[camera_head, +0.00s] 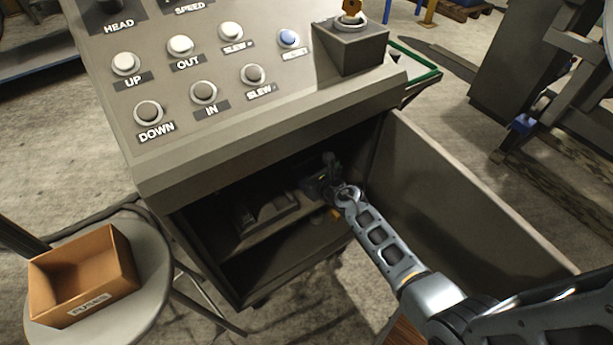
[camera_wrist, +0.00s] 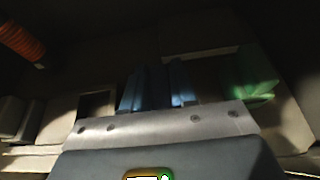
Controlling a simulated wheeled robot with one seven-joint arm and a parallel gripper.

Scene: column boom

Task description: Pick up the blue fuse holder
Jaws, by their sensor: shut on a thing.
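The blue fuse holder (camera_wrist: 154,88) shows dark blue in the wrist view, straight ahead of my gripper's grey front plate. My gripper (camera_head: 322,182) reaches into the dark open cabinet under the control console and is shut on the blue fuse holder. The fingers are hard to tell apart from the holder in the shadow. In the head view the holder cannot be made out behind my gripper. Whether it still touches the cabinet is not clear.
A green part (camera_wrist: 250,80) sits close right of the blue holder; an orange-red ribbed cylinder (camera_wrist: 22,45) is at upper left. The console (camera_head: 215,120) overhangs my arm, and the open cabinet door (camera_head: 460,210) stands right. An empty "FUSES" box (camera_head: 85,272) sits on a round stool (camera_head: 150,270).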

